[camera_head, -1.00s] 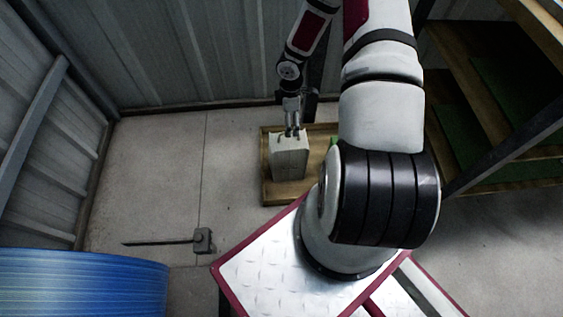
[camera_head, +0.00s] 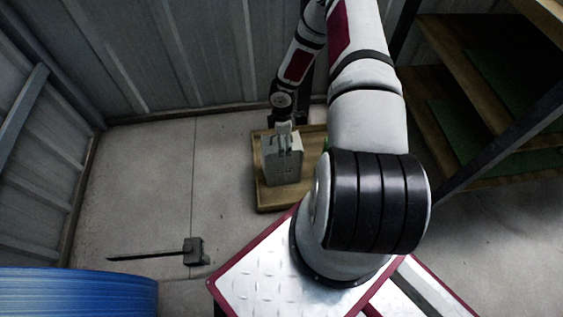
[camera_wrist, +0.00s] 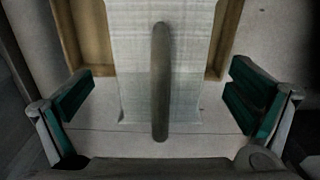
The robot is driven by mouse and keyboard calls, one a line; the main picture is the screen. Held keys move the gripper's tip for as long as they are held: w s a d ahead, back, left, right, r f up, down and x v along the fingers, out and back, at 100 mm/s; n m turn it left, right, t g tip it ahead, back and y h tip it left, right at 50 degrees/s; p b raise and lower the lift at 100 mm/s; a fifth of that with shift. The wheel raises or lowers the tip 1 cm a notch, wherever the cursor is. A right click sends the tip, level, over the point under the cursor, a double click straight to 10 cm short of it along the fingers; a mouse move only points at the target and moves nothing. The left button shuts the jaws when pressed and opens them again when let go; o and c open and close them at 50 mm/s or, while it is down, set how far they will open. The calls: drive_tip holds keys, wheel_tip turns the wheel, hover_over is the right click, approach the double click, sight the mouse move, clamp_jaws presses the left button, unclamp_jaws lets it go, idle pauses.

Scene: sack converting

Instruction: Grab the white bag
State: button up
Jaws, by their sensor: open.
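The white bag (camera_head: 283,168) stands upright, pale and block-shaped, in a shallow wooden tray (camera_head: 264,197) on the floor. In the wrist view the bag (camera_wrist: 196,75) fills the middle, with a grey rounded bar running lengthwise in front of it; I cannot tell whether this is its handle. My gripper (camera_head: 285,136) is over the top of the bag in the head view. In the wrist view my gripper (camera_wrist: 160,105) is open, its green-padded fingers on either side of the bag with visible gaps. I cannot tell the height between fingertips and bag.
A small green thing (camera_head: 326,145) shows partly behind my arm. A long-handled hammer-like tool (camera_head: 193,252) lies on the floor. A blue drum-like object (camera_head: 75,292) is at the lower left. Wooden shelving (camera_head: 470,110) stands at right, metal walls behind.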

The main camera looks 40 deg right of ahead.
wheel_tip(320, 180, down, 2)
drive_tip(key=shift+r, duration=0.1)
drive_tip(key=c, duration=1.7)
drive_tip(key=shift+r, duration=0.1)
